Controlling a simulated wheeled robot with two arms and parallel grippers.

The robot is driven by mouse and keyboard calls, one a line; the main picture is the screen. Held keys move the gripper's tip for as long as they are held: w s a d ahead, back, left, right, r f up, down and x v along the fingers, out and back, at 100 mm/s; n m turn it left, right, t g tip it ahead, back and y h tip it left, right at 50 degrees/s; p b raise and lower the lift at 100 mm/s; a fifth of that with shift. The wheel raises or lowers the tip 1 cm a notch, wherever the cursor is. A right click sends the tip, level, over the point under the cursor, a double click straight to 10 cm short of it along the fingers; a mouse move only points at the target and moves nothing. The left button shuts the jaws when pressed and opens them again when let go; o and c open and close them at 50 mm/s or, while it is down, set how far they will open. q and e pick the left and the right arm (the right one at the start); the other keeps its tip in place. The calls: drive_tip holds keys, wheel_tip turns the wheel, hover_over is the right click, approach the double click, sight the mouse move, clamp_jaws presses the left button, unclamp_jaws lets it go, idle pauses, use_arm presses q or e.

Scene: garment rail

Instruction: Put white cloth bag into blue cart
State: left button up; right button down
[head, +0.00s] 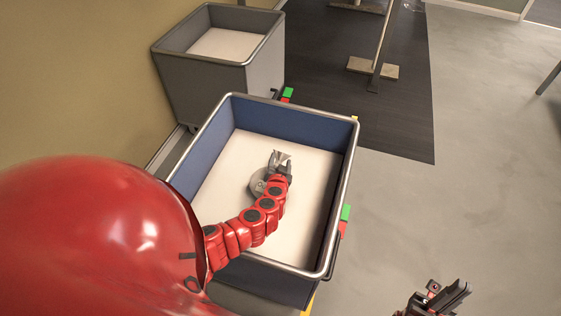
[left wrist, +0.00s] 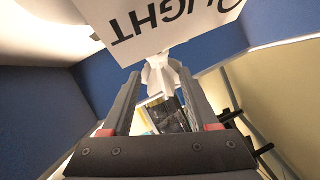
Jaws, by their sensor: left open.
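The blue cart (head: 203,150) stands in the middle of the head view, with blue inner walls and a pale floor. My left gripper (head: 281,160) reaches over its inside. In the left wrist view, the white cloth bag (left wrist: 165,22) with dark lettering is beyond the fingertips. Its bunched white part is between or just past the open fingers of my left gripper (left wrist: 160,88); I cannot tell whether they touch it. In the head view only a small pale scrap shows at the fingertips. My right gripper (head: 448,298) is at the lower right, outside the cart, with no bag in it.
A grey cart (head: 266,70) with a pale floor stands behind the blue one, beside the wall. A dark mat (head: 330,80) and a rail's wooden foot (head: 372,69) lie at the back. The grey floor (head: 450,200) on the right is clear.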

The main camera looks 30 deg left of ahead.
use_arm(q)
drive_tip(key=shift+r, duration=0.2)
drive_tip(key=shift+s+d, duration=0.15)
drive_tip(key=shift+s, duration=0.1)
drive_tip(key=v, duration=1.1)
drive_tip(key=shift+s, duration=0.25)
drive_tip(key=shift+d, duration=0.15)
